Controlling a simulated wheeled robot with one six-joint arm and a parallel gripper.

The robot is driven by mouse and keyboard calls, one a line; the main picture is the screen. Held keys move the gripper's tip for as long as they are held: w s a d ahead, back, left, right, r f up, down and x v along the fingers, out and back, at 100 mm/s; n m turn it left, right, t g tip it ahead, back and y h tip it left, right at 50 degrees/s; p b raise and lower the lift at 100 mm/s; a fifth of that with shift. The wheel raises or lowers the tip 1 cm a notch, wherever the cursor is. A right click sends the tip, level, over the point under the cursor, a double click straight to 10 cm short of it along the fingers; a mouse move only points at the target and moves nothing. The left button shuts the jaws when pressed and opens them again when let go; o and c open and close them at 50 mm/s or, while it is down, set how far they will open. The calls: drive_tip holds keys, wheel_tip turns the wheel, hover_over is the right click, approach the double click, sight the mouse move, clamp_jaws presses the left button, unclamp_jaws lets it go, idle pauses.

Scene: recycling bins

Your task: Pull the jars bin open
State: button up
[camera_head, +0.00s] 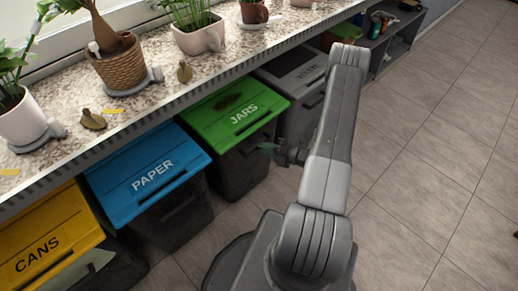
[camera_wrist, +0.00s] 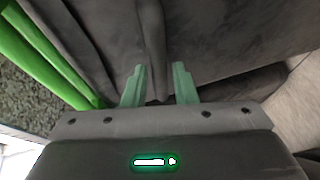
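The jars bin (camera_head: 237,119) has a green lid marked JARS and a dark body. It stands under the counter between the blue paper bin and a grey bin. My gripper (camera_head: 268,149) is at the front of the jars bin, just below the lid's front edge. In the wrist view, my gripper (camera_wrist: 160,84) has two green fingers apart, with a dark vertical ridge of the bin front (camera_wrist: 152,40) between or just beyond their tips. I cannot tell whether the fingers touch it. The green lid edge shows at the left of the wrist view (camera_wrist: 50,55).
The blue paper bin (camera_head: 148,172) and yellow cans bin (camera_head: 48,240) stand to the left, the grey bin (camera_head: 300,70) to the right. The counter (camera_head: 150,105) with potted plants runs above them. Tiled floor (camera_head: 430,150) on the right is clear.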

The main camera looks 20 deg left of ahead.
drive_tip(key=shift+a+f, duration=0.2)
drive_tip(key=shift+a, duration=0.95)
clamp_jaws()
drive_tip(key=shift+d, duration=0.1)
drive_tip(key=s+d+b, duration=0.1)
drive_tip(key=s+d, duration=0.3)
drive_tip(key=d, duration=0.5)
drive_tip(key=s+d, duration=0.4)
drive_tip(key=d, duration=0.6)
drive_tip(key=shift+d+b, duration=0.3)
drive_tip(key=shift+b, duration=0.1)
unclamp_jaws()
